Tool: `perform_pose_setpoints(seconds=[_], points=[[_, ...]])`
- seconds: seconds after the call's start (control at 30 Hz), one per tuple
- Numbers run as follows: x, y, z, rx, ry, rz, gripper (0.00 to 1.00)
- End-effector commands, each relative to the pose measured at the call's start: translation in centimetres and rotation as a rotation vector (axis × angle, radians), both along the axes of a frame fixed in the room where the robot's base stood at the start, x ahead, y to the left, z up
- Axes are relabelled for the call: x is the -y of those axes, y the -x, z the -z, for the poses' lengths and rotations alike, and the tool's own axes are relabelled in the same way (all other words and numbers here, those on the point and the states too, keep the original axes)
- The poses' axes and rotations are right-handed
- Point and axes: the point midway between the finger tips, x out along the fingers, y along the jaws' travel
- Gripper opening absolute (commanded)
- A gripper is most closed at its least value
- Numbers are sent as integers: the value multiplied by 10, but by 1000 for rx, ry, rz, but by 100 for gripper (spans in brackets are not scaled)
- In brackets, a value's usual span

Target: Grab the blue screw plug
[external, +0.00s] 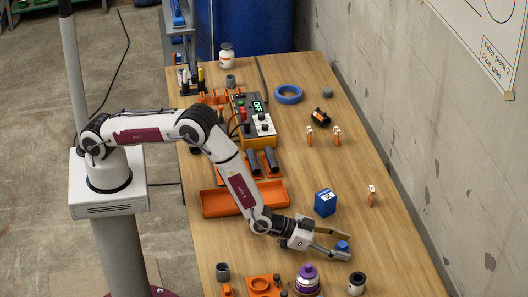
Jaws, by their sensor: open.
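The blue screw plug (343,246) is a small blue piece on the wooden table, toward the front right. My gripper (348,245) is open and low over the table. Its two fingers lie on either side of the plug, one behind it and one in front of it. A gap seems to show between the plug and the far finger; I cannot tell whether the near finger touches it. The near finger hides part of the plug's lower side.
An orange tray (222,203) lies to the left. A purple-capped bottle (307,279) and a dark cylinder (357,284) stand in front.

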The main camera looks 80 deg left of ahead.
Motion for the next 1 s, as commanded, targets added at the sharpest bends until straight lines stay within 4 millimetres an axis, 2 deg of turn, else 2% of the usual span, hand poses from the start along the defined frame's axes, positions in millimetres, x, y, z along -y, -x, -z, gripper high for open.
perform_pose_setpoints(seconds=[0.3,0.43,0.47,1.0], points=[[0,0,0,0,0,0,51],[0,0,0,0,0,0,17],[0,0,0,0,0,0,16],[0,0,-7,2,1,0,16]])
